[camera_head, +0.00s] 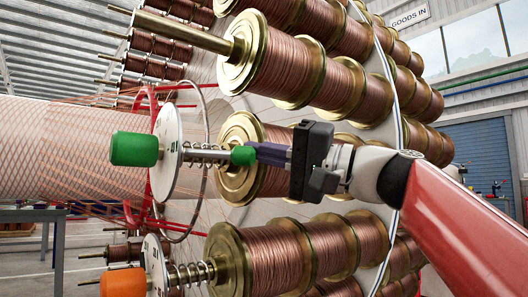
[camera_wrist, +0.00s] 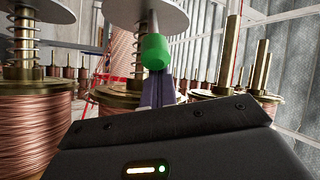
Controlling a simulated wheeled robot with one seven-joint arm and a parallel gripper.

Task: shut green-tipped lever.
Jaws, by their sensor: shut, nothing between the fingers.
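The green tip of the lever (camera_head: 243,155) shows in the head view, at the right end of a pale rod beside a spring-wound spindle. The rod runs left to a pale disc (camera_head: 169,150) with a large green cylinder (camera_head: 134,149) on its far side. In the wrist view the green tip (camera_wrist: 155,52) hangs below a pale disc. My gripper (camera_head: 256,153) is shut and empty, its purple fingers right at the green tip. The fingers also show just below the tip in the wrist view (camera_wrist: 158,92). Whether they touch it I cannot tell.
Copper-wound spools (camera_head: 285,55) with brass flanges crowd above, behind and below my gripper. A spool (camera_head: 240,258) with an orange cylinder (camera_head: 123,283) on its spindle end sits below. Brass rods (camera_wrist: 262,65) stand at right in the wrist view.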

